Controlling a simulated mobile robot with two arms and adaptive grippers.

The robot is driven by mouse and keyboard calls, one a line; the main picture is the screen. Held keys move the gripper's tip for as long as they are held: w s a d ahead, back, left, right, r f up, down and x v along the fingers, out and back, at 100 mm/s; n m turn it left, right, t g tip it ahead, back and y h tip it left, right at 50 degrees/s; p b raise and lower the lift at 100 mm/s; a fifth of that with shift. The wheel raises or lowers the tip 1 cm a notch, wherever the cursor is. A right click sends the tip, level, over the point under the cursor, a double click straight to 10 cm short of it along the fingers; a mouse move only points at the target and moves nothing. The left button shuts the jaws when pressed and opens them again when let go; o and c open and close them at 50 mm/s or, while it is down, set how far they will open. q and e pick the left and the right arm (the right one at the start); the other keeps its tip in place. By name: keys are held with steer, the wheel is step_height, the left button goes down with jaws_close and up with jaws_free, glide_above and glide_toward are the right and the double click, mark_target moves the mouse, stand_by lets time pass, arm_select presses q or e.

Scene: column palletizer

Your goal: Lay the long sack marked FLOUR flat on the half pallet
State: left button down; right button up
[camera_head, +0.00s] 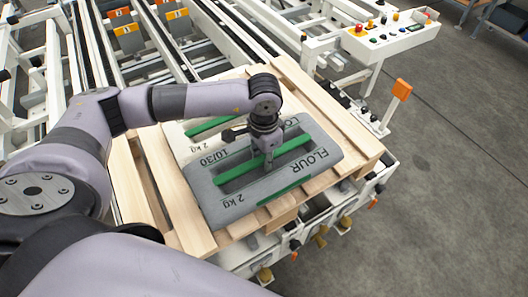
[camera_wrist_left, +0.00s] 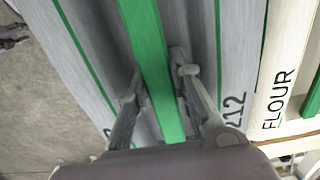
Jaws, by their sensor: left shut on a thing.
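A grey sack (camera_head: 222,207) marked FLOUR and 2 kg, with green stripes, is over the front part of the wooden half pallet (camera_head: 152,190). It looks roughly level; I cannot tell whether its underside touches the boards. My left gripper (camera_head: 268,160) points down at its middle. In the left wrist view, the left fingers (camera_wrist_left: 160,85) are shut on the grey sack (camera_wrist_left: 95,40), either side of its green band. A cream sack (camera_head: 178,140) lies directly behind the grey one, partly hidden; it also shows FLOUR in the left wrist view (camera_wrist_left: 285,75). My right gripper is out of view.
The pallet stands on a white conveyor frame (camera_head: 245,30). A control panel (camera_head: 385,38) with coloured buttons is at the back right, and an orange marker (camera_head: 401,90) stands on the right. Bare boards show around the sacks. Open grey floor (camera_head: 460,180) lies right.

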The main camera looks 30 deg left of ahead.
arm_select(q)
steer(key=shift+w+f, duration=0.15)
steer(key=shift+f, duration=1.7)
steer(key=shift+f, duration=0.1)
steer(key=c, duration=1.4)
jaws_free()
steer(key=shift+s+f, duration=0.15)
steer(key=shift+s, duration=0.1)
steer(key=shift+c, duration=0.2)
